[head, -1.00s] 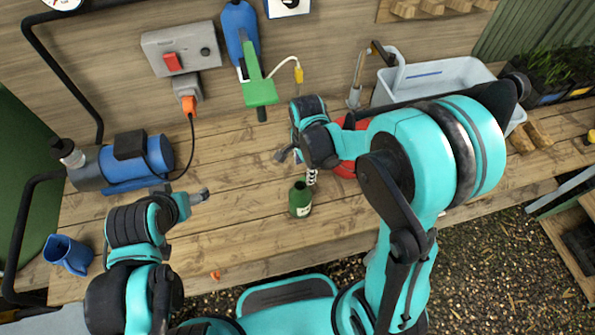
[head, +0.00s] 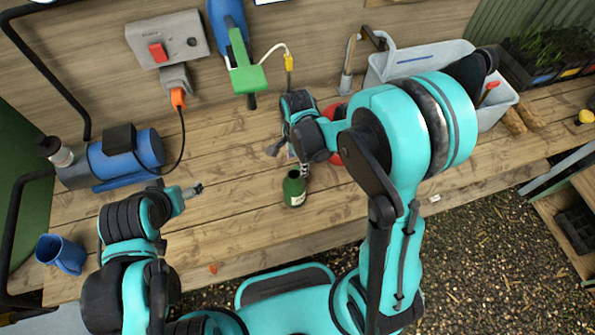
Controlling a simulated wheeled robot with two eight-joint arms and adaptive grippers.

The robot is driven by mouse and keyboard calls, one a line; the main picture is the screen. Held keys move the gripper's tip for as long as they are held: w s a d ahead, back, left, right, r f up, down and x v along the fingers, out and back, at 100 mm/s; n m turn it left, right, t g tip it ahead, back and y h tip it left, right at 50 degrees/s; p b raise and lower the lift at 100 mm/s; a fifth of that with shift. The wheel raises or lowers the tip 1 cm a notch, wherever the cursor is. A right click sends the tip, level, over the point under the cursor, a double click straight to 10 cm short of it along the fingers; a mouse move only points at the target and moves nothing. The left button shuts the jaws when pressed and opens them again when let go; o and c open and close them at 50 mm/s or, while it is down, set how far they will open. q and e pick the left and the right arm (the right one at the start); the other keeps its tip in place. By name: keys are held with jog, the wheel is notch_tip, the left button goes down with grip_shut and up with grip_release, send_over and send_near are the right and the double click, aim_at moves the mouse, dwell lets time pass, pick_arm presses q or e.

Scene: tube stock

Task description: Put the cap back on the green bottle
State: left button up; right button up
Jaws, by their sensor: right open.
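My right gripper (head: 287,153) is open just behind the bottle, pointing down. Its far finger is partly hidden, and I cannot tell whether anything lies between its fingers. My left gripper (head: 194,190) is over the bench to the left of the bottle, apart from it; its jaw opening is too small to judge. A small orange piece (head: 213,268) lies at the bench's front edge; I cannot tell whether it is the cap.
A red round object (head: 335,150) is mostly hidden behind my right arm. A blue pump (head: 130,158) and a blue jug (head: 62,254) stand at the left. A grey tub (head: 510,97) is at the back right. The bench (head: 235,220) is clear between the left gripper and the bottle.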

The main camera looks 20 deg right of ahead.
aim_at(297, 168)
jog(key=f, duration=0.1)
jog(key=f+b, duration=0.1)
jog(key=f, duration=0.1)
jog(key=f+b, duration=0.1)
jog(key=f, duration=0.1)
jog(key=shift+w+f, duration=0.1)
jog(key=shift+w, duration=0.15)
jog(key=c, duration=0.8)
jog(key=shift+r, duration=0.2)
notch_tip(297, 168, up, 5)
jog(key=shift+f+p, duration=0.2)
jog(key=shift+p, duration=0.85)
jog(key=s+d+r+p, duration=0.1)
jog(key=s+d+r, duration=0.1)
jog(key=d, duration=0.1)
jog(key=s+d+r+p, duration=0.1)
jog(key=s+d+r, duration=0.1)
jog(key=d, duration=0.1)
jog(key=s+d+r+p, duration=0.1)
jog(key=s+d+r, duration=0.1)
jog(key=d, duration=0.2)
jog(key=shift+s+r, duration=0.1)
